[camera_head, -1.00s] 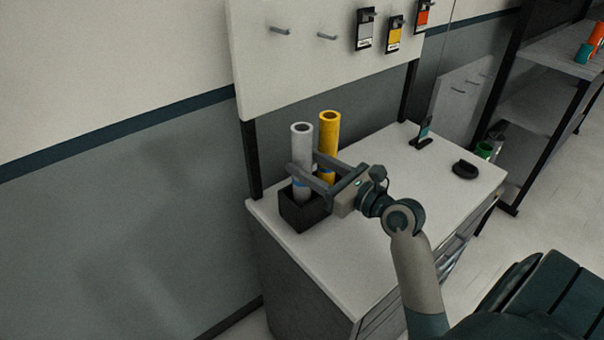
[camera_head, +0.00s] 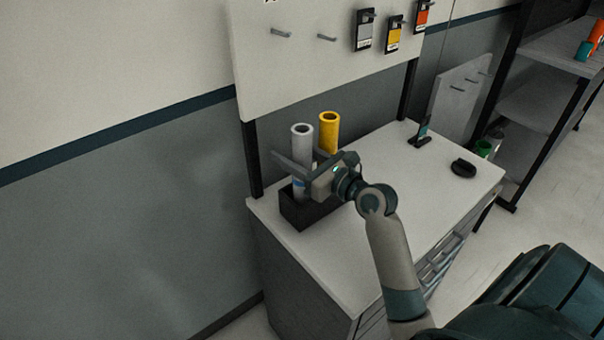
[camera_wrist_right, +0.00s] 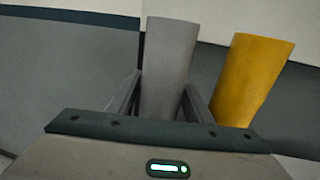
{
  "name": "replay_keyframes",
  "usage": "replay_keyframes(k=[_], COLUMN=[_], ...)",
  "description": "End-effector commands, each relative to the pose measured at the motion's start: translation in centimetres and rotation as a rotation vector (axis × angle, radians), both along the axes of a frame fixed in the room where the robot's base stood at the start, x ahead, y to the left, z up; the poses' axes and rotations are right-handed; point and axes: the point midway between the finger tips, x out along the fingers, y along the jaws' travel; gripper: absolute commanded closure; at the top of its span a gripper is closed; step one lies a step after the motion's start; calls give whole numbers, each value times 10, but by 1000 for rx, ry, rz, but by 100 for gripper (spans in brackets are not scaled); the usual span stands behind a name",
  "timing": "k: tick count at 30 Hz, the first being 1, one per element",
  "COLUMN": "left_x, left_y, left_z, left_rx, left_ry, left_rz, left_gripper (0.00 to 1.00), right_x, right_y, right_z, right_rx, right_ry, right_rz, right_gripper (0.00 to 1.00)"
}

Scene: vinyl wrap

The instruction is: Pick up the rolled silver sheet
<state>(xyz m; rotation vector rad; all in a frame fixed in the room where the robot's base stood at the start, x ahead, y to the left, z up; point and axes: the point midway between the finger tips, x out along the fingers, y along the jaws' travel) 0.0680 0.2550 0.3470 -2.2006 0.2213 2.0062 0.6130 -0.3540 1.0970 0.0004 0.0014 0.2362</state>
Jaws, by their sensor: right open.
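The rolled silver sheet (camera_head: 302,136) stands upright in a black box (camera_head: 303,213) on the white cabinet top. In the right wrist view the silver roll (camera_wrist_right: 169,62) rises between the two fingers of my right gripper. My right gripper (camera_head: 297,168) is open, with one finger on each side of the silver roll. I cannot tell whether either finger touches it. A yellow roll (camera_head: 329,130) stands in the same box, to the right of the silver one; it also shows in the right wrist view (camera_wrist_right: 250,80). My left gripper is not in view.
A white pegboard panel (camera_head: 310,60) with hooks and hanging sample cards is above the cabinet. A small dark stand (camera_head: 421,136) and a black object (camera_head: 463,167) sit at the cabinet's right. The middle of the cabinet top (camera_head: 390,180) is clear.

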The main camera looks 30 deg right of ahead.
Motion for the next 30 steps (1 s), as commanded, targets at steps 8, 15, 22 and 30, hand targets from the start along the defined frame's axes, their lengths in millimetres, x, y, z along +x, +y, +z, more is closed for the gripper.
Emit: replay_keyframes(k=[8,15,22,30], left_x=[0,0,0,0], left_y=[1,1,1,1], left_z=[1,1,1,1], left_rx=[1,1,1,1], left_ry=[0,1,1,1], left_rz=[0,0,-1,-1], left_gripper=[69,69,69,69], right_x=[4,3,3,3], right_y=[1,1,1,1], right_z=[0,0,0,1], right_rx=[-1,0,0,0], right_ry=[-1,-1,-1,-1], right_rz=[-1,-1,-1,-1], right_gripper=[54,54,100,100])
